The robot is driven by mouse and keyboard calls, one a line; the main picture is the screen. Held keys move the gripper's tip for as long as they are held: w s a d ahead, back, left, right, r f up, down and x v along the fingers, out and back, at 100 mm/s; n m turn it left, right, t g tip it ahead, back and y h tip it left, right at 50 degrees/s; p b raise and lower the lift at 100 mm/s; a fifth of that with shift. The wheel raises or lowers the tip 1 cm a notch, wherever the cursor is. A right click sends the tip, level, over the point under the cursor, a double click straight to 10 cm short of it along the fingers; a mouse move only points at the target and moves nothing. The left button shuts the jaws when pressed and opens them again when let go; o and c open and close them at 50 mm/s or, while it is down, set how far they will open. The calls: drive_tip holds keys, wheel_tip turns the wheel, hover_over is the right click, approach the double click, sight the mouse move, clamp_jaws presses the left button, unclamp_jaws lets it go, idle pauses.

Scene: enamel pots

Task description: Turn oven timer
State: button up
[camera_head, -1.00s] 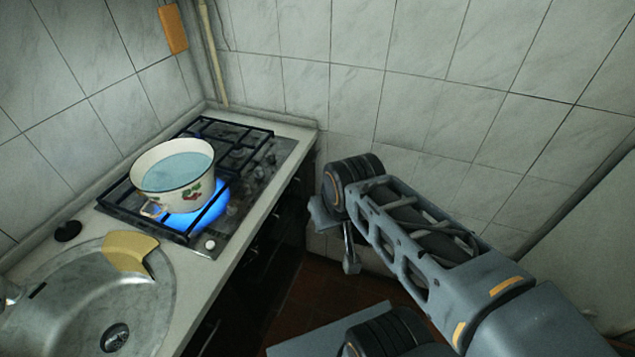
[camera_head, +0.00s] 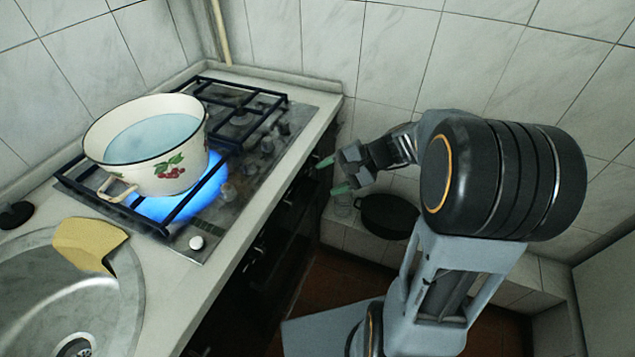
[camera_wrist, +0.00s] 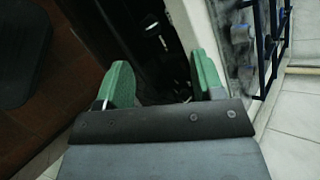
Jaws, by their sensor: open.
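The dark oven front (camera_head: 238,292) lies below the counter edge, seen at a steep angle in the head view. Small light knobs (camera_wrist: 152,28) show on the dark front in the wrist view, ahead of my gripper; I cannot tell which one is the timer. My gripper (camera_head: 334,176) is open and empty, its green fingertips pointing toward the far end of the oven front. In the wrist view, the fingers (camera_wrist: 163,80) stand apart with the dark front between and beyond them. I cannot tell whether a finger touches the front.
A cream enamel pot (camera_head: 150,150) of water stands on the gas stove (camera_head: 235,165) over a blue flame. A sink (camera_head: 50,295) with a yellow cloth (camera_head: 88,243) is at the left. A black pan (camera_head: 388,214) sits low behind my gripper. The tiled wall is close behind.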

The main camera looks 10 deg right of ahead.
drive_tip(key=w+d+f+m+t+y+b, duration=0.35)
drive_tip(key=w+d+f+b, duration=0.2)
drive_tip(key=f, duration=0.25)
drive_tip(key=m+t+b, duration=0.3)
drive_tip(key=m+t, duration=0.2)
drive_tip(key=t, duration=0.1)
approach(318, 161)
drive_tip(key=shift+h, duration=0.25)
drive_tip(key=b+x, duration=0.1)
drive_tip(key=x, duration=0.8)
drive_tip(key=shift+w+a+f, duration=0.1)
drive_tip(key=shift+w+a, duration=0.2)
drive_tip(key=c, duration=0.9)
